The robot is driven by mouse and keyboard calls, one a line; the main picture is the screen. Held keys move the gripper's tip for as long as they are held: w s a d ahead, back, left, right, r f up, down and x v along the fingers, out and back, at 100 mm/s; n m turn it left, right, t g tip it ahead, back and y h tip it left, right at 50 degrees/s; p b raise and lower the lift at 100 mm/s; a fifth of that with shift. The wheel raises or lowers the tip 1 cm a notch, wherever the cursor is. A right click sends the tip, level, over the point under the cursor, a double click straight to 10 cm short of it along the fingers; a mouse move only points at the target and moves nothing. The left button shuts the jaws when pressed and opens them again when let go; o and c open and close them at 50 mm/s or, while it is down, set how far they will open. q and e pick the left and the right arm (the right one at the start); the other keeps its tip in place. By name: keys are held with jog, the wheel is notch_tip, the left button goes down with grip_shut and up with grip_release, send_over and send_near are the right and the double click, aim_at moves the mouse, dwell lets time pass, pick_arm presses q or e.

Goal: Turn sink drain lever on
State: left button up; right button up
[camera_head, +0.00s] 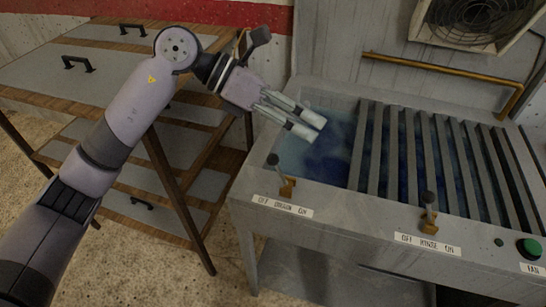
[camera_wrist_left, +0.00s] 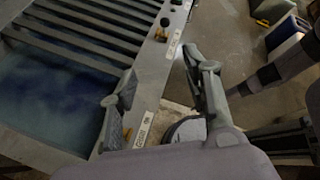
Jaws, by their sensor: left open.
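The drain lever (camera_head: 285,180) stands on the front rim of the grey sink (camera_head: 330,222), near its left corner, above a white label reading "OFF DRAIN ON" (camera_head: 282,206). Its dark knob leans up and to the left, toward the OFF side. My left gripper (camera_head: 313,127) is open and empty, apart from the lever, and appears over the sink's left part in the head view. In the left wrist view the label (camera_wrist_left: 144,128) shows between the gripper's fingers (camera_wrist_left: 160,64); the drain lever is mostly hidden behind the left finger. My right gripper is not in view.
A rinse lever (camera_head: 428,214) and a green button (camera_head: 529,248) stand farther right on the rim. Slats (camera_head: 408,150) cover most of the basin of blue water (camera_head: 318,158). A wooden-edged drawer table (camera_head: 60,90) stands left. A brass pipe (camera_head: 440,68) runs along the back.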

aim_at(271, 155)
pick_arm(q)
jog(key=w+a+t+y, duration=0.2)
jog(key=w+a+y, duration=0.2)
jog(key=a+y, duration=0.5)
jog(key=shift+h, duration=0.9)
jog(key=p+x, duration=0.1)
jog(key=x, duration=0.4)
jog(key=a+p+x, duration=0.1)
jog(key=x, duration=0.5)
jog(key=a+f+p+x, duration=0.1)
jog(key=x, duration=0.4)
jog(key=shift+w+f, duration=0.25)
jog(key=shift+w, duration=0.2)
jog(key=shift+c, duration=0.5)
grip_shut()
